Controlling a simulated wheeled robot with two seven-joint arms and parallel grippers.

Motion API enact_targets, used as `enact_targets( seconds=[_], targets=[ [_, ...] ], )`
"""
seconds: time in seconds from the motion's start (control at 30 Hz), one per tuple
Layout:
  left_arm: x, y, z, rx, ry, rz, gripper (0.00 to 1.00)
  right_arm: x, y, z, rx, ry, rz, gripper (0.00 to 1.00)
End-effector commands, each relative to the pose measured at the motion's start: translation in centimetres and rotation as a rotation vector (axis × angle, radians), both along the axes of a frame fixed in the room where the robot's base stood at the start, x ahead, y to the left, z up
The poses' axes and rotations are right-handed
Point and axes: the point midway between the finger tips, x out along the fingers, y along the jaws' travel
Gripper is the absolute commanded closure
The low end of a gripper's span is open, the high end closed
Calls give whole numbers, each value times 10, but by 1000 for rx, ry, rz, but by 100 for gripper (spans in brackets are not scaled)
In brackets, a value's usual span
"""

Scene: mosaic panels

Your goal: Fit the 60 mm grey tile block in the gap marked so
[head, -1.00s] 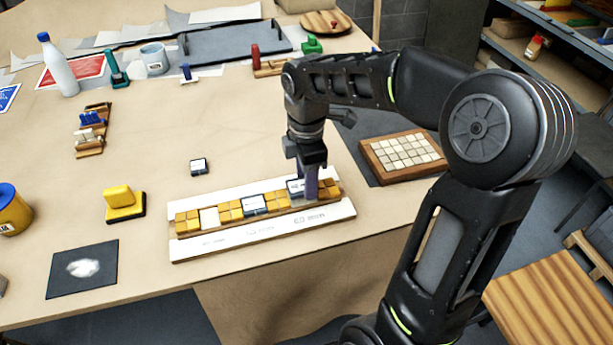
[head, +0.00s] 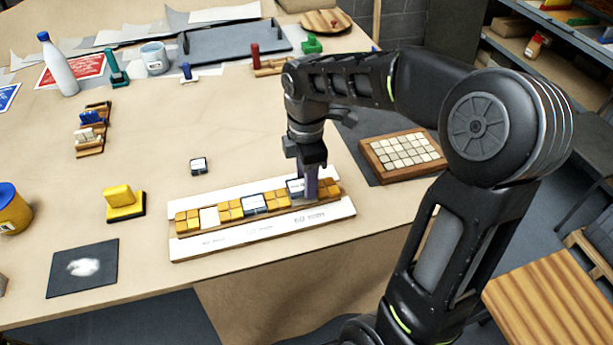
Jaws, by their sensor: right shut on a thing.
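A white panel (head: 233,240) with a row of yellow tile blocks and gaps lies near the table's front edge. Its front strip carries printed gap labels; the right one reads 60 mm. My right gripper (head: 309,190) points down at the right part of the row, shut on a block (head: 295,186) with a white, dark-edged top. The fingers hide much of this block; it sits at row level, but I cannot tell whether it is fully seated. A similar block (head: 254,203) sits mid-row. Another small block (head: 198,166) lies on the table behind the panel. My left gripper is not in view.
A wooden tray of pale tiles (head: 372,163) stands right of the panel. A yellow block on a dark base (head: 124,203) and a dark square mat (head: 82,268) lie to the left. A bottle (head: 58,68) and mug (head: 154,59) stand farther back.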

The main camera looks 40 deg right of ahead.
Motion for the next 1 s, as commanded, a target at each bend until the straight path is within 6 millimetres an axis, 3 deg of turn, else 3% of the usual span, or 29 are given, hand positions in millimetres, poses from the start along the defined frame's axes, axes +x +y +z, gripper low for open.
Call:
enact_targets(
  seconds=[0.83, 0.87, 1.0],
  targets=[
    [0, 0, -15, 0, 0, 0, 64, 0, 0, -22, 0, 0, 0, 99],
    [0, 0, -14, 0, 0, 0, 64, 0, 0, -21, 0, 0, 0, 53],
    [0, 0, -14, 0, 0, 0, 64, 0, 0, -21, 0, 0, 0, 42]
  ],
)
